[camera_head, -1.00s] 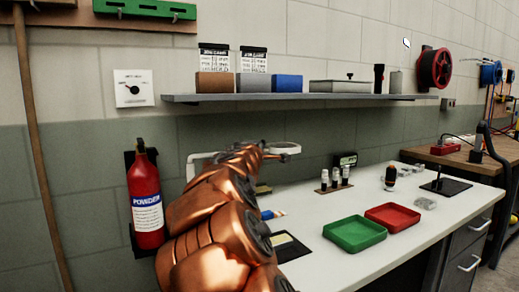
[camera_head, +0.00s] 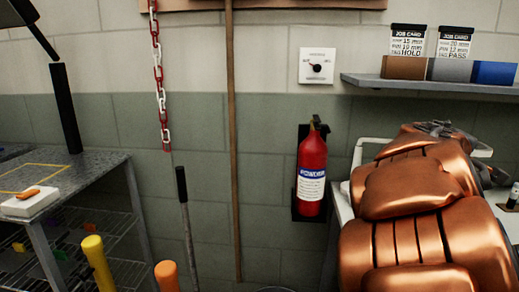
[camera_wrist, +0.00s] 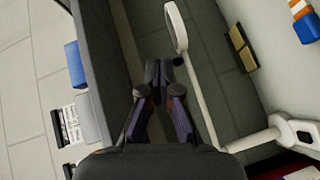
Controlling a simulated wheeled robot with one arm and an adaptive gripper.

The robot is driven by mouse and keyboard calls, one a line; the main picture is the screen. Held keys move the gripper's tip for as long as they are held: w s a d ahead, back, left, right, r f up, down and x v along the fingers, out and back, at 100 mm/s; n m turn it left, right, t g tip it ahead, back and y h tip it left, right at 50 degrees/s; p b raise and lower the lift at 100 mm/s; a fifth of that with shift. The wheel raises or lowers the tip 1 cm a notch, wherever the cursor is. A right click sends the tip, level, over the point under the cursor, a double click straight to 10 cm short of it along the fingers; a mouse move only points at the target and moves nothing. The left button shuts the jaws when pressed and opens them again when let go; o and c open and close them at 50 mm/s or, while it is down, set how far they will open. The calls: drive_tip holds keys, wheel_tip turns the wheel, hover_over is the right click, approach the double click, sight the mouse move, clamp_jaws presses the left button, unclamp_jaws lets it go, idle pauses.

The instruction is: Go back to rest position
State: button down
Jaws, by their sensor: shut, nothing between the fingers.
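My gripper (camera_wrist: 158,80) shows in the wrist view with its two dark fingertips together and nothing between them. It is beside the white lamp arm (camera_wrist: 200,95) and near the dark shelf edge (camera_wrist: 105,60). In the head view my copper arm fills the lower right, and the gripper end is mostly hidden behind it near the white bench.
A red fire extinguisher (camera_head: 312,172) hangs on the wall just left of my arm. The wall shelf (camera_head: 430,86) carries job cards and blocks. A metal table (camera_head: 60,172) stands at the left, with a red and white chain (camera_head: 159,80) and orange and yellow posts nearby.

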drive_tip(key=s+a+f+m+g+y+p, duration=0.1)
drive_tip(key=s+a+f+g+y+p, duration=0.1)
drive_tip(key=s+a+p, duration=0.5)
drive_tip(key=s+a+f+m+g+y+p, duration=0.1)
drive_tip(key=s+a+f+g+y+p, duration=0.2)
drive_tip(key=s+a+y+p, duration=0.4)
drive_tip(key=s+a+f+m+g+y+p, duration=0.1)
drive_tip(key=s+a+g+y+p, duration=0.3)
drive_tip(key=s+a, duration=1.4)
drive_tip(key=a+f+p, duration=0.1)
drive_tip(key=a+p, duration=0.1)
drive_tip(key=p, duration=0.2)
drive_tip(key=shift+s+f+g+y, duration=0.2)
drive_tip(key=shift+s+g+y, duration=0.1)
drive_tip(key=shift+g+y, duration=0.1)
drive_tip(key=shift+d, duration=0.2)
